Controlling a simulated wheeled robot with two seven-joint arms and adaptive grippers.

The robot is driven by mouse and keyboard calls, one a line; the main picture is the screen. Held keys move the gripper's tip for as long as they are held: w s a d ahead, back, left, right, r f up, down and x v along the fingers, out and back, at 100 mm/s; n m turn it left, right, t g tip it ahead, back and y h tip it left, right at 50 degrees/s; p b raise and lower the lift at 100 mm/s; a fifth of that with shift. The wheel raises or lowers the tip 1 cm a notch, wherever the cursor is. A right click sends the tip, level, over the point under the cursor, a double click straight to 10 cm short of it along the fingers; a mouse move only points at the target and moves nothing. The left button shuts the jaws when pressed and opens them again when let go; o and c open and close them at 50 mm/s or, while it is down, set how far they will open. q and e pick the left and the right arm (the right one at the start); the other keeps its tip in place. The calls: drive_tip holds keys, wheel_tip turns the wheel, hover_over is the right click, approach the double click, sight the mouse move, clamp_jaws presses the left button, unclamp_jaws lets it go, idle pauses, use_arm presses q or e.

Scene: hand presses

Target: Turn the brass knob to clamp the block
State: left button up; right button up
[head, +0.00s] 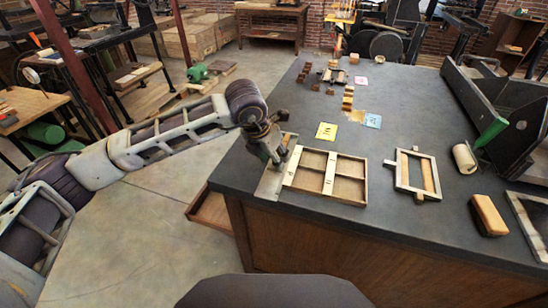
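My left arm comes in from the left, and my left gripper (277,158) points down at the near left corner of the dark table. It is over or beside a flat metal plate (270,185). Its fingers are small and dark, so I cannot tell whether they are open or shut. I cannot make out a brass knob; the gripper hides part of the plate. A wooden block (488,214) lies at the right front of the table, apart from the gripper. I cannot tell whether it is the task's block. My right gripper is not in view.
A shallow divided wooden tray (345,188) lies just right of my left gripper. A pale frame (402,177), a white roll (464,157) and a large dark press (500,90) stand farther right. Yellow (326,131) and blue (373,121) notes lie behind the tray.

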use_arm(q)
drive_tip(key=shift+w+d+f, duration=0.1)
drive_tip(key=shift+w+f, duration=0.05)
drive_tip(key=shift+f, duration=0.25)
drive_tip(key=shift+c, duration=0.4)
clamp_jaws()
